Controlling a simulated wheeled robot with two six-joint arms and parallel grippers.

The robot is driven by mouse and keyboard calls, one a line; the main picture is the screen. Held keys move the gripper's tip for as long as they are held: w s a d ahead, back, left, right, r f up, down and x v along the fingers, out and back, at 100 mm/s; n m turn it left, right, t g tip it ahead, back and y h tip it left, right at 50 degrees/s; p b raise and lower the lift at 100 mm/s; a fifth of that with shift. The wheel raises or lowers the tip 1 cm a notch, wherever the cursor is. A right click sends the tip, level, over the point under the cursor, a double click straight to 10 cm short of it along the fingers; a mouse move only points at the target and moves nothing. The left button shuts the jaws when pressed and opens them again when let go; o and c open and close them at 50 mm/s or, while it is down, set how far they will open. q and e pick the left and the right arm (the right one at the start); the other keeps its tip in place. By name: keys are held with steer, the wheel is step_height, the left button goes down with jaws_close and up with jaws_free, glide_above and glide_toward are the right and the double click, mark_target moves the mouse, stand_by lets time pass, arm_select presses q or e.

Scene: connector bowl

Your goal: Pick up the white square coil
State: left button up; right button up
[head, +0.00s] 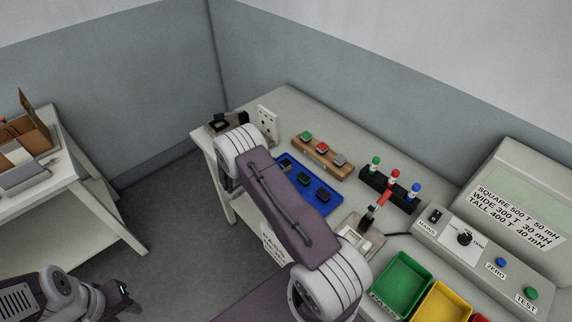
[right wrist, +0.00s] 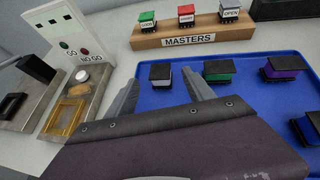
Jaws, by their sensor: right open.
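The white square coil (right wrist: 161,76), with a black top and pale sides, sits on the blue tray (right wrist: 150,118) in the right wrist view. My right gripper (right wrist: 162,90) is open, its two fingers on either side of the coil's near side; I cannot tell whether they touch it. In the head view my right arm hides that gripper, and a dark-topped coil that looks like the same one (head: 285,163) shows at the tray's far left. My left gripper (head: 122,298) is at the lower left of the head view, away from the bench; its jaw opening is unclear.
Green (right wrist: 217,70), purple (right wrist: 281,68) and blue (right wrist: 306,130) coils share the tray. The wooden masters block (right wrist: 188,37) stands behind it. Left are the go/no-go panel (right wrist: 66,30) and a fixture with a yellow frame (right wrist: 66,115). Green (head: 402,285) and yellow bins (head: 446,303) stand right.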

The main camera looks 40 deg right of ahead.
mark_target(285, 164)
steer(key=x, duration=0.4)
steer(key=shift+s+a+r, duration=0.1)
steer(key=shift+s+a, duration=0.05)
steer(key=c, duration=0.9)
jaws_close()
